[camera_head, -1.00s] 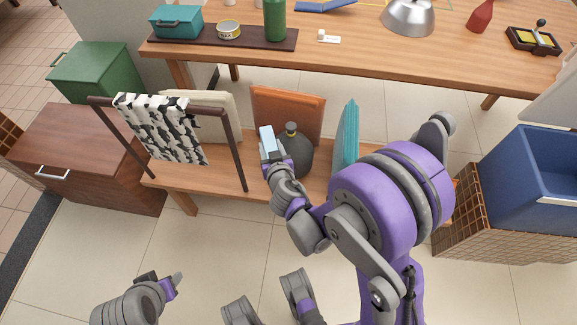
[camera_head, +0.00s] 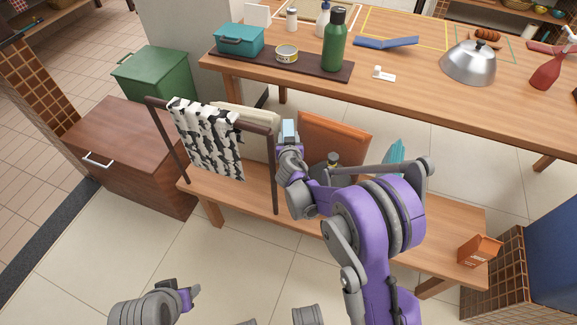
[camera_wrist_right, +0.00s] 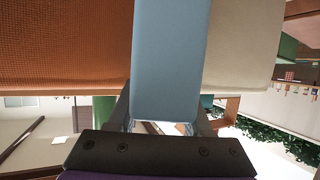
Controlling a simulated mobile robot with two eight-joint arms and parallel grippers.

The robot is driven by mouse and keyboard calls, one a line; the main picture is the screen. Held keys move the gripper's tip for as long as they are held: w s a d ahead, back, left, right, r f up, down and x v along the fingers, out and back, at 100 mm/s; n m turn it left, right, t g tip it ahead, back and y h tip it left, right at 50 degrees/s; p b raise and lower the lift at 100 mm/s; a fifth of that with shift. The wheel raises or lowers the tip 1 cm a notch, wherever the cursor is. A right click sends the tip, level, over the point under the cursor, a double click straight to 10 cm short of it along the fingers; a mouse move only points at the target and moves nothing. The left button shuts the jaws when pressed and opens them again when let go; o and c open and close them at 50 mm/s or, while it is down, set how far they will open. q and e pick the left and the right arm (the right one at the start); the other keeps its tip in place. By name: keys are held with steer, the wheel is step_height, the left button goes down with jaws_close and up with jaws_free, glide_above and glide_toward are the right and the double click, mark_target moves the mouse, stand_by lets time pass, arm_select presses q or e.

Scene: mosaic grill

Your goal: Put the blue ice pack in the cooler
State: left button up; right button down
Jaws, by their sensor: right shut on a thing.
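The light blue ice pack (camera_head: 289,131) stands upright in my right gripper (camera_head: 290,148), above the low wooden bench. In the right wrist view the ice pack (camera_wrist_right: 170,60) rises between the two dark fingers of the gripper (camera_wrist_right: 163,121), which is shut on its lower end. A blue box (camera_head: 556,245), which looks like the cooler, is cut off at the right edge; its inside is hidden. My left gripper (camera_head: 183,290) is empty and looks open, low at the bottom left.
The bench (camera_head: 330,222) carries a rack with a patterned towel (camera_head: 205,138), an orange panel (camera_head: 333,140), a dark bottle (camera_head: 333,160) and a teal item (camera_head: 396,155). A small orange box (camera_head: 479,250) sits at its right end. A long table (camera_head: 440,95) stands behind.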

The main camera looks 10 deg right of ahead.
step_height(320, 180, down, 16)
steer(key=b, duration=0.3)
steer(key=shift+r+b, duration=0.25)
steer(key=shift+b, duration=0.05)
steer(key=shift+f, duration=0.1)
steer(key=c, duration=0.7)
jaws_free()
steer(key=shift+o, duration=0.5)
